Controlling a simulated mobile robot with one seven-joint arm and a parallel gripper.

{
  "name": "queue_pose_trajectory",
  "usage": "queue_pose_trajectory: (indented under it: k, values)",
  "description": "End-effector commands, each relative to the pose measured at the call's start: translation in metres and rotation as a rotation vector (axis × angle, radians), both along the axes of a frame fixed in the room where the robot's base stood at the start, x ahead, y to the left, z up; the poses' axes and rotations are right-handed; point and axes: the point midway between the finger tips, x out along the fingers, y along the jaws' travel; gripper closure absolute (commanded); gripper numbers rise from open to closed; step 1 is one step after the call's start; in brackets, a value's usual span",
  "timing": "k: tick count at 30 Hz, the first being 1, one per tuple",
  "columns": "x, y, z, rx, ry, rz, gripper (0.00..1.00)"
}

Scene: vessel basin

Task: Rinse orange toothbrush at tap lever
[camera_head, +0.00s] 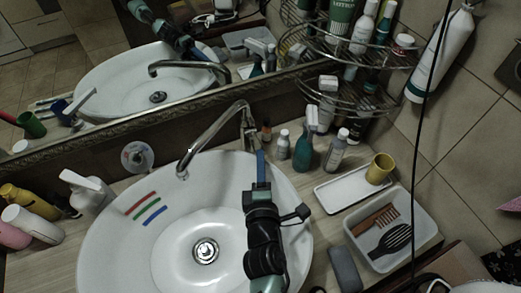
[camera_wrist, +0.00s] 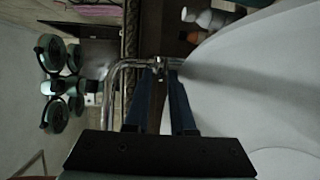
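My gripper (camera_head: 261,157) reaches over the basin from below in the head view, its blue fingers close to the tap lever (camera_head: 247,122). In the wrist view the two fingers (camera_wrist: 158,85) stand apart, with the metal tap (camera_wrist: 112,82) ahead and part of it in line with the gap. I cannot tell whether a finger touches the lever. I see nothing held between the fingers. The spout (camera_head: 210,140) arches left over the white basin (camera_head: 100,245); no water stream is visible. I cannot make out an orange toothbrush in either view.
Red, green and blue strips (camera_head: 147,210) lie on the basin's left inner slope. Bottles (camera_head: 304,152) stand right of the tap. A white tray (camera_head: 335,196) bears a yellow cup (camera_head: 379,168). A white bin (camera_head: 425,235) holds a comb and a brush. A soap dispenser (camera_head: 90,193) stands left.

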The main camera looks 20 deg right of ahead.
Motion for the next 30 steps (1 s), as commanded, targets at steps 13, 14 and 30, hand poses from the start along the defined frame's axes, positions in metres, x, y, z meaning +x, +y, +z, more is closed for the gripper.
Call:
queue_pose_trajectory:
  k: [13,14,30]
  values:
    - [0.031,-0.012,-0.005,-0.001,0.0,-0.001,0.78]
    - [0.031,-0.012,-0.005,0.0,0.0,-0.001,0.78]
    - [0.031,-0.012,-0.005,0.0,0.0,-0.001,1.0]
